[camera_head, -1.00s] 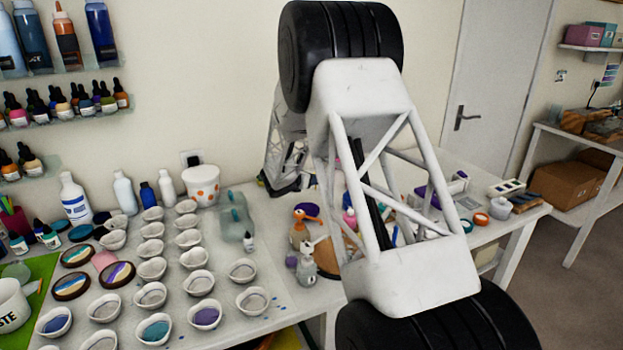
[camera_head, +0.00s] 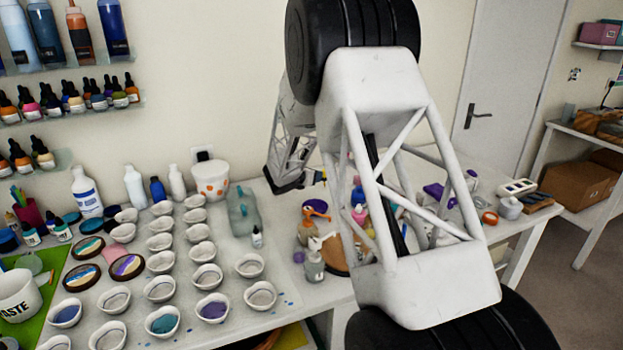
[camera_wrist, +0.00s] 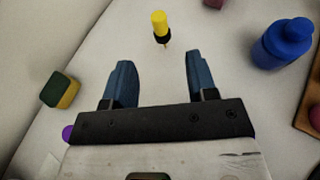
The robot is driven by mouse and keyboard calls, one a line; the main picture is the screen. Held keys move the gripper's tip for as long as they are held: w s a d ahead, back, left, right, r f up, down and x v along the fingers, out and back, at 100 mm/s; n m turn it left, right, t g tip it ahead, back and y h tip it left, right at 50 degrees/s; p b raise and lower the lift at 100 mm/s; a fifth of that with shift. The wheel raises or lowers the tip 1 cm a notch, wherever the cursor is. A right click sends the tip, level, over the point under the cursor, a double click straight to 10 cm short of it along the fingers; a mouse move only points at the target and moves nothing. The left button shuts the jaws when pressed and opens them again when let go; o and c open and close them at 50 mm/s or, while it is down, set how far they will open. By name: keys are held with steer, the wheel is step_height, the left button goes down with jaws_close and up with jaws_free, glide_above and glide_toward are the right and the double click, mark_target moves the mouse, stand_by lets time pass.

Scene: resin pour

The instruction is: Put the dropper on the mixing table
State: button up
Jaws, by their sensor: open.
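The dropper (camera_wrist: 160,25), yellow with a black collar and a thin tip, shows in the wrist view just beyond my fingertips, over the white tabletop. I cannot tell whether it touches the surface. My gripper (camera_wrist: 157,68) is open, with its two blue fingers apart and nothing between them. In the head view my gripper (camera_head: 285,184) is low by the wall, behind my large arm link. The white table (camera_head: 275,290) holds rows of small cups. The head view does not show the dropper clearly.
In the wrist view a blue bottle (camera_wrist: 285,42) stands to the right and a green-and-yellow block (camera_wrist: 60,90) to the left by the wall. In the head view, a clear teal container (camera_head: 243,213) and several small bottles stand near my gripper.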

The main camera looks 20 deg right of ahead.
steer(key=shift+r, duration=0.1)
steer(key=s+a+r+m+g+y, duration=0.15)
steer(key=s+r+m, duration=0.3)
steer(key=s, duration=0.45)
steer(key=s+a+r+m+g, duration=0.1)
steer(key=s+a+r+m, duration=0.3)
steer(key=s, duration=0.4)
steer(key=s+a+r+m+g+y, duration=0.1)
steer(key=s+r+m+g, duration=0.1)
steer(key=s+r+m, duration=0.5)
steer(key=s+a+m+y, duration=0.3)
steer(key=s+a, duration=0.2)
steer(key=s, duration=0.6)
steer(key=s+a+m+y, duration=0.2)
steer(key=s+a, duration=0.3)
steer(key=s, duration=0.7)
steer(key=s+a+f+m+y, duration=0.1)
steer(key=s+a+m+y, duration=0.2)
steer(key=s, duration=0.9)
steer(key=a+m, duration=0.1)
steer(key=a, duration=0.1)
steer(key=shift+a+y, duration=0.35)
